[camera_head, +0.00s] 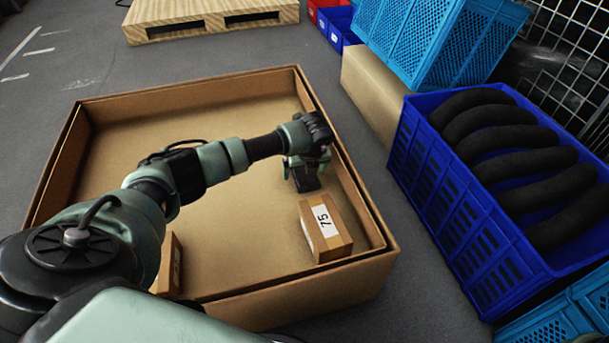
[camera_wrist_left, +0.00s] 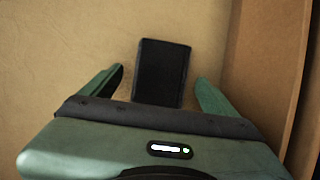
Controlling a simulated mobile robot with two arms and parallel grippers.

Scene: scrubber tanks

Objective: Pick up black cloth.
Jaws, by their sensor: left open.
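The black cloth (camera_wrist_left: 162,70) shows in the left wrist view as a dark, flat-looking rectangle on the tan floor of a large cardboard box. In the head view it seems to be the dark patch (camera_head: 306,181) just below my left gripper (camera_head: 304,162). In the left wrist view my left gripper (camera_wrist_left: 160,84) is open, with one green finger on each side of the cloth's near part. My right gripper is in neither view.
The large cardboard box (camera_head: 286,318) has raised walls, its right wall close beside my gripper. A small carton marked 75 (camera_head: 326,228) stands nearby inside; another (camera_head: 168,265) is partly behind my arm. A blue crate (camera_head: 450,210) with black rolls stands right.

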